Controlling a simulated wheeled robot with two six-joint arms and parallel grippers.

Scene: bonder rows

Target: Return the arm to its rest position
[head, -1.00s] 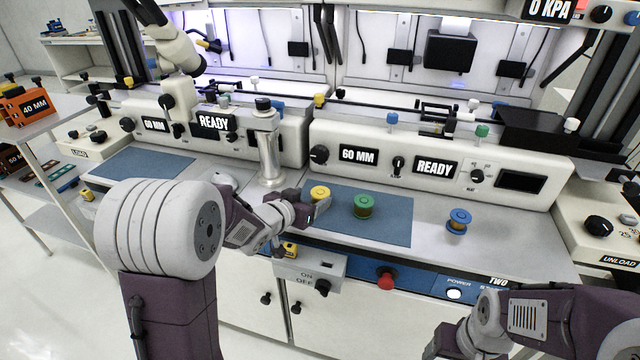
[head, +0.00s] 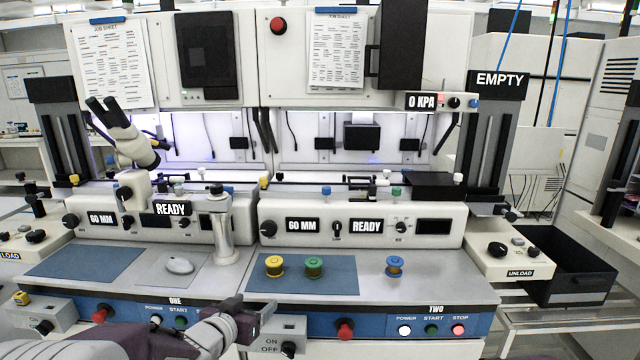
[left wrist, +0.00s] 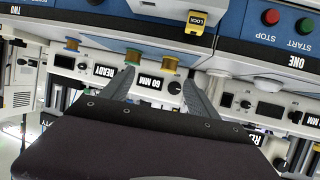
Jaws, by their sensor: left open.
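My left gripper (head: 262,312) is open and empty, in front of the bench's front edge, between the two stations. Its two open fingers (left wrist: 160,88) also show in the left wrist view, with nothing between them. A yellow spool (head: 274,265) and a green spool (head: 314,267) stand upright on the right-hand blue mat (head: 344,284). A blue spool (head: 394,266) stands to the right of the mat on the grey bench top. The gripper is apart from all three. My right gripper is out of view.
A control box with an ON/OFF switch (head: 288,331) sits close beside the left gripper. A red button (head: 345,329) is on the front panel. A black bin (head: 570,277) stands at the far right.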

